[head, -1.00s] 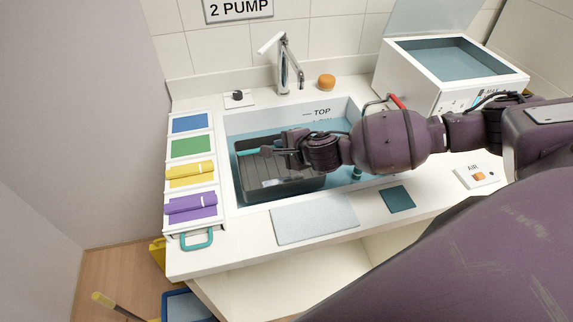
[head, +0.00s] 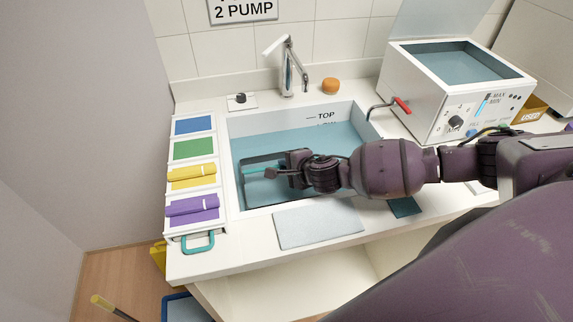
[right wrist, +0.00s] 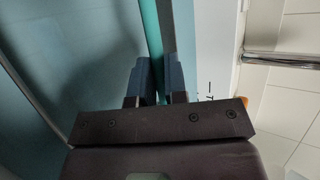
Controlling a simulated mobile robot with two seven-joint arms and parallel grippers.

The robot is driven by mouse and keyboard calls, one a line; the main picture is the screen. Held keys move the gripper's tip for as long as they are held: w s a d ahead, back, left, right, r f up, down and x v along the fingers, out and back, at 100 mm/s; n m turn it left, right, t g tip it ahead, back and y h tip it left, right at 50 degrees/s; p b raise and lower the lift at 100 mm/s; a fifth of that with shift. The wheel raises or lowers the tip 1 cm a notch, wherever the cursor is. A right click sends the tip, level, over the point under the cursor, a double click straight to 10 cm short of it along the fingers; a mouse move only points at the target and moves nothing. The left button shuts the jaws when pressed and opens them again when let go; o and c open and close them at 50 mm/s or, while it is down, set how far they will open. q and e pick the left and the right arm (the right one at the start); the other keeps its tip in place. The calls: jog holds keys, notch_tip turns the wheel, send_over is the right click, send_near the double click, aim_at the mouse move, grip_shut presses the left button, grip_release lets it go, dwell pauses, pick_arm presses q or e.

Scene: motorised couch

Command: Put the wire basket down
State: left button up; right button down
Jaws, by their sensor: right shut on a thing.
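The wire basket (head: 262,157) is in the water-filled sink (head: 233,122), at its left front. Only part of its dark rim shows above the water, and the rest is hidden by water and my arm. Its teal handle bar (head: 252,169) runs into my right gripper (head: 270,172). In the right wrist view, the gripper (right wrist: 158,68) is shut on the teal bar (right wrist: 150,28), with a finger on each side. I cannot tell whether the basket touches the sink bottom. My left gripper is not in view.
Coloured trays with a rolled yellow cloth (head: 191,175) and a purple one (head: 192,205) line the left. A tap (head: 288,70) stands behind the sink. A white tank unit (head: 440,95) with a red-handled pipe (head: 402,104) is at right. A pale mat (head: 320,225) lies in front.

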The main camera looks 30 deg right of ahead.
jog(key=shift+f, duration=0.4)
jog(key=c, duration=1.1)
grip_release()
jog(key=shift+c, duration=0.2)
jog(key=shift+r, duration=0.35)
jog(key=p+v, duration=0.1)
jog(key=v, duration=1.1)
jog(key=shift+r, duration=0.3)
